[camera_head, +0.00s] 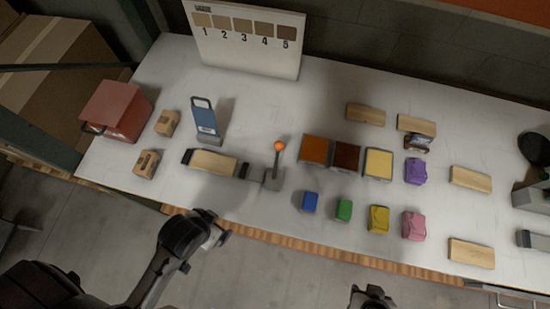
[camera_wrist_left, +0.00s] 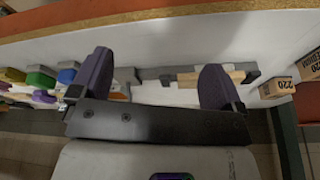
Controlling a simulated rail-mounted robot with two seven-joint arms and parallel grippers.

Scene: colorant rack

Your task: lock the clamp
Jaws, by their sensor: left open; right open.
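The clamp (camera_head: 274,181) sits near the front edge of the white table. Its lever carries an orange knob (camera_head: 279,146) and stands up from the base. A wooden board (camera_head: 213,162) lies to its left, between a dark end stop and the clamp's grey pusher; I cannot tell whether they touch. My left gripper (camera_head: 216,236) is in front of the table edge, apart from the clamp. In the left wrist view its two fingers (camera_wrist_left: 157,88) are spread and empty, with the board (camera_wrist_left: 188,79) beyond them. My right gripper (camera_head: 371,296) is open at the bottom, partly out of frame.
Colored blocks such as the blue one (camera_head: 310,202) and the pink one (camera_head: 414,225) stand right of the clamp. A blue upright holder (camera_head: 204,116), sandpaper blocks (camera_head: 146,163) and a red box (camera_head: 116,111) are at left. A numbered panel (camera_head: 248,42) stands behind.

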